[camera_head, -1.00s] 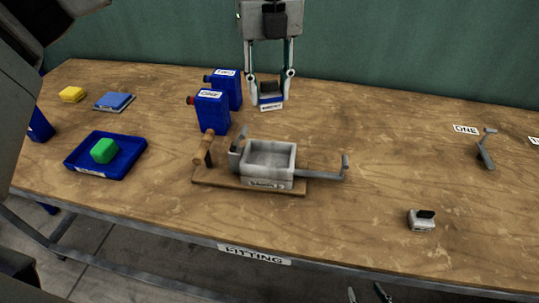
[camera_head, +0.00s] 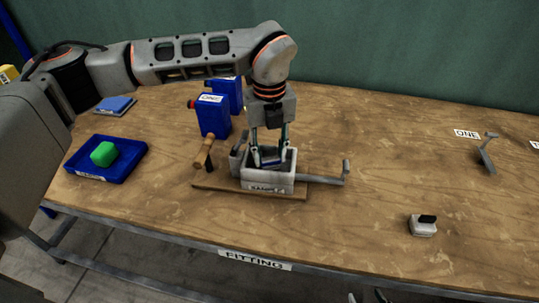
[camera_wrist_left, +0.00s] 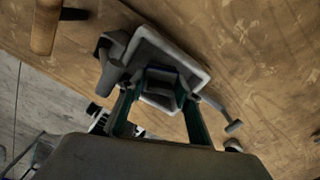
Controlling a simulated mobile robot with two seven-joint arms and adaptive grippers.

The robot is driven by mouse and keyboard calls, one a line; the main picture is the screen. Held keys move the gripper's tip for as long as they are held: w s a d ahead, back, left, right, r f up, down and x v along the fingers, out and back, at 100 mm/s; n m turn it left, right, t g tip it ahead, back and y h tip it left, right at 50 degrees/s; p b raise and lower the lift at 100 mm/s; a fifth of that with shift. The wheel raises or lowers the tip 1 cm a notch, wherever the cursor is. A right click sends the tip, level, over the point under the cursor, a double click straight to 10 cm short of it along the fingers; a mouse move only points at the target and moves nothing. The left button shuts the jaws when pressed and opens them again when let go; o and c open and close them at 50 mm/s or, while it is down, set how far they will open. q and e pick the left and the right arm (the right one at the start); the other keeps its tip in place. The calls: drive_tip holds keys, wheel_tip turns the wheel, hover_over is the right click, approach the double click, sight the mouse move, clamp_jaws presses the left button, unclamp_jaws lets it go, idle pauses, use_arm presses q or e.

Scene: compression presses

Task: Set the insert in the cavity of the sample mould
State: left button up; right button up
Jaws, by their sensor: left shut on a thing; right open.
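The grey sample mould (camera_head: 267,184) stands on a wooden board, its cavity facing up. My left gripper (camera_head: 269,160) points down into the cavity, shut on the insert (camera_head: 268,164), a small blue piece with a pale edge. The left wrist view shows the fingers (camera_wrist_left: 160,95) reaching inside the mould's walls (camera_wrist_left: 190,62), with the insert (camera_wrist_left: 163,75) dark between them. The fingers and front wall hide its underside, so I cannot tell whether it touches the floor. My right gripper (camera_head: 366,298) shows only as fingertips at the bottom edge, apart and empty.
A grey lever (camera_head: 325,178) sticks out right. A blue tray (camera_head: 84,168) with a green block is far left.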

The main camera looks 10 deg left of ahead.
sight(269, 149)
use_arm(q)
drive_tip(key=shift+f, duration=0.55)
drive_tip(key=shift+f, duration=0.1)
drive_tip(key=o, duration=0.9)
wheel_tip(269, 149, up, 12)
drive_tip(key=shift+r, duration=0.15)
